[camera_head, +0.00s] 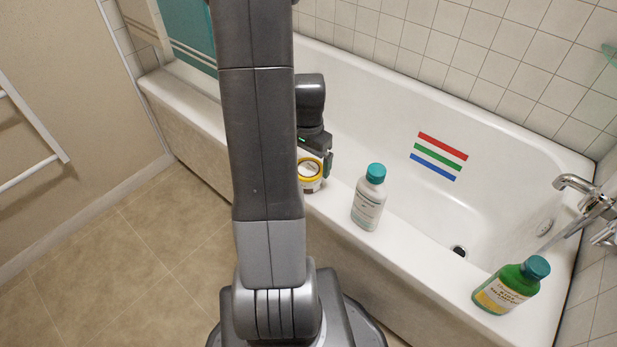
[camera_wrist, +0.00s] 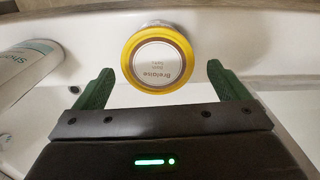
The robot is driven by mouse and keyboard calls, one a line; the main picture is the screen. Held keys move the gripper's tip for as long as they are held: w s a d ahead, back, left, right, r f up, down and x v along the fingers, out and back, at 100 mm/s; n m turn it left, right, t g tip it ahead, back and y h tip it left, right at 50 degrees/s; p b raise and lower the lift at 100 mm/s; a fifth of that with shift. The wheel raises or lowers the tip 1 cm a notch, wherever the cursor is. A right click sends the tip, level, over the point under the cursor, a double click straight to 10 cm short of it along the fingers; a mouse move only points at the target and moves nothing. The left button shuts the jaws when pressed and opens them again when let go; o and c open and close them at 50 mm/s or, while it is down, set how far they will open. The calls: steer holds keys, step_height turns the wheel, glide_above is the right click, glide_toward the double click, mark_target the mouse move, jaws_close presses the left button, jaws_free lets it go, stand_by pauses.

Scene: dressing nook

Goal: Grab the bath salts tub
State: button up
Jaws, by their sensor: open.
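A round tub with a yellow-rimmed lid (camera_head: 311,169) stands on the near rim of the bathtub, partly hidden behind my arm in the head view. My gripper (camera_wrist: 166,85) is open, with one green finger to each side of the tub and clear gaps between. The tub lies at and just beyond the fingertips. In the head view my gripper (camera_head: 326,165) is right at the tub, its fingers mostly hidden.
A white bottle with a teal cap (camera_head: 368,200) stands on the rim right of the tub; it also shows at left in the wrist view (camera_wrist: 28,68). A green bottle (camera_head: 508,288) stands farther right. The bathtub (camera_head: 400,110) is empty, with a tap (camera_head: 590,200) at right.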

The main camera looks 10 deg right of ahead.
mark_target(309, 168)
steer(key=shift+s+f+b, duration=0.15)
steer(key=shift+f+b, duration=1)
steer(key=shift+f, duration=1.5)
steer(key=shift+r, duration=0.1)
steer(key=c, duration=1.1)
